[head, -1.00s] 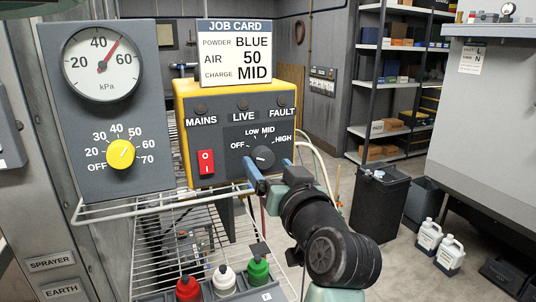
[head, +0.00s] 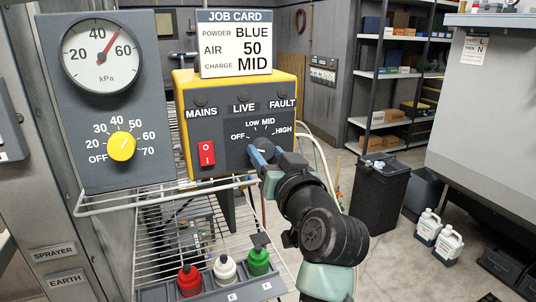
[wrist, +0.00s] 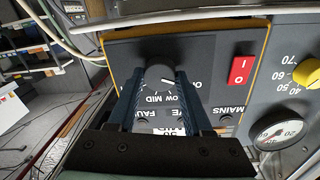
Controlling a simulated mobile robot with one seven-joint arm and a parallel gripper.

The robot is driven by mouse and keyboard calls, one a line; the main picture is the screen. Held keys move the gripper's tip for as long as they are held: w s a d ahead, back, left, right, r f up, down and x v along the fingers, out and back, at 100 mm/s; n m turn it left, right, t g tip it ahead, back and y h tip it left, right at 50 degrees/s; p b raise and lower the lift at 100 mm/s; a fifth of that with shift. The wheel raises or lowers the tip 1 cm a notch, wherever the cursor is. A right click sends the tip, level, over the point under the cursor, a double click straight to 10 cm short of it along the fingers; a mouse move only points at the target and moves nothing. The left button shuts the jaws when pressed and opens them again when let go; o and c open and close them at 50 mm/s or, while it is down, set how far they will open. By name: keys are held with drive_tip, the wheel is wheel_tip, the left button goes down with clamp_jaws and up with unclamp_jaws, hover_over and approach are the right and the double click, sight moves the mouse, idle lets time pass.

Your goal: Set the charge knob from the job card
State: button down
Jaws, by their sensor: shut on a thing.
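The charge knob (head: 264,143) is a dark dial on the yellow-edged control box (head: 215,121), with OFF, LOW, MID and HIGH around it. My gripper (head: 262,158) is at the knob and covers much of it in the head view. In the wrist view, which shows the box upside down, the two blue fingers (wrist: 160,85) are closed on both sides of the knob (wrist: 160,74). I cannot tell clearly where its pointer sits. The job card (head: 235,44) stands on top of the box and reads powder BLUE, air 50, charge MID.
Left of the box is a panel with a yellow air knob (head: 122,146) and a kPa gauge (head: 103,51), its needle between 40 and 60. A red switch (head: 206,153) is on the box. A wire shelf (head: 160,205) and red, white and green bottles (head: 226,270) are below.

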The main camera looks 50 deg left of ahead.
drive_tip(key=shift+m+p, duration=0.3)
drive_tip(key=m+p, duration=0.1)
drive_tip(key=m, duration=0.1)
drive_tip(key=m+p, duration=0.1)
drive_tip(key=shift+r+m+p, duration=0.2)
drive_tip(key=shift+m+p, duration=0.15)
drive_tip(key=shift+m, duration=0.05)
drive_tip(key=m+p, duration=0.4)
drive_tip(key=m, duration=0.1)
drive_tip(key=shift+g, duration=0.4)
drive_tip(key=m+p, duration=0.4)
drive_tip(key=m, duration=0.1)
drive_tip(key=shift+w, duration=0.1)
drive_tip(key=shift+f+m+g+p, duration=0.15)
drive_tip(key=shift+m+g+p, duration=0.15)
drive_tip(key=shift+m+p, duration=0.9)
drive_tip(key=shift+m, duration=0.3)
drive_tip(key=shift+c, duration=1.6)
unclamp_jaws()
